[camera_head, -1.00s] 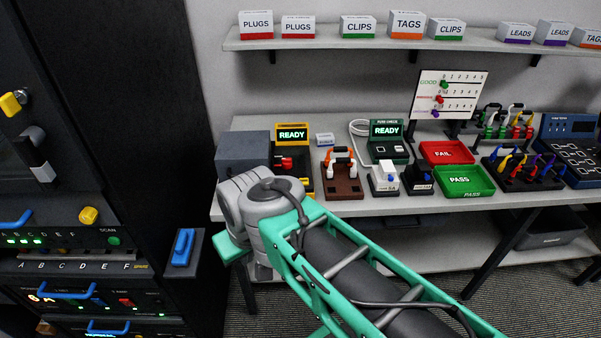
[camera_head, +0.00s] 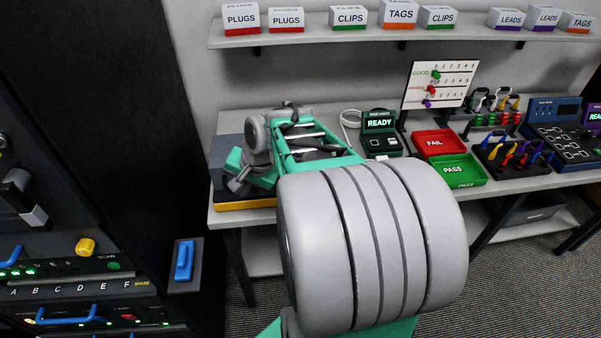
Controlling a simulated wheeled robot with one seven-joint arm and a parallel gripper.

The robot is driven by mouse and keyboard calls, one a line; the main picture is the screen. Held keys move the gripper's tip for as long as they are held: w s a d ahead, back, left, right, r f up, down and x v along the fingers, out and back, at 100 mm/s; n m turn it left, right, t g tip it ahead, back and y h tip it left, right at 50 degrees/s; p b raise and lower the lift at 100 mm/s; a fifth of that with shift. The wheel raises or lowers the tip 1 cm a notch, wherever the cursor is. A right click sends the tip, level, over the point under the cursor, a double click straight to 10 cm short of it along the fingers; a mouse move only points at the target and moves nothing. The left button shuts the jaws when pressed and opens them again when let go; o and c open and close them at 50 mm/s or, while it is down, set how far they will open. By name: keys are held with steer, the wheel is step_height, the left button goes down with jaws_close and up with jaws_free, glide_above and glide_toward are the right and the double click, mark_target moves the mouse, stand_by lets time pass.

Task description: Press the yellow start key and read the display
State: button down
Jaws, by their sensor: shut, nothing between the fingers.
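My arm reaches from the front over the left end of the bench. My gripper (camera_head: 238,184) is small and partly covered by my own wrist links, low over a dark unit with a yellow front edge (camera_head: 246,204). It is shut and holds nothing. I cannot tell whether it touches the unit. The yellow start key cannot be made out; my arm covers most of this unit and its display. To the right, a green fuse check unit (camera_head: 380,145) shows READY on its lit display (camera_head: 380,123).
A red FAIL tray (camera_head: 465,142) and a green PASS tray (camera_head: 480,183) sit right of the fuse check unit. A cable rack (camera_head: 515,175) and a blue panel (camera_head: 560,135) stand further right. A dark cabinet with a yellow knob (camera_head: 86,247) rises at left.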

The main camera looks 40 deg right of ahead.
steer(key=d+m+t+p, duration=0.4)
steer(key=d+m, duration=1)
steer(key=d, duration=0.6)
steer(key=shift+s+r, duration=0.15)
steer(key=shift+s, duration=0.15)
step_height(320, 180, down, 7)
steer(key=b, duration=0.6)
steer(key=shift+b, duration=0.3)
steer(key=shift+f, duration=0.9)
steer(key=shift+f, duration=0.4)
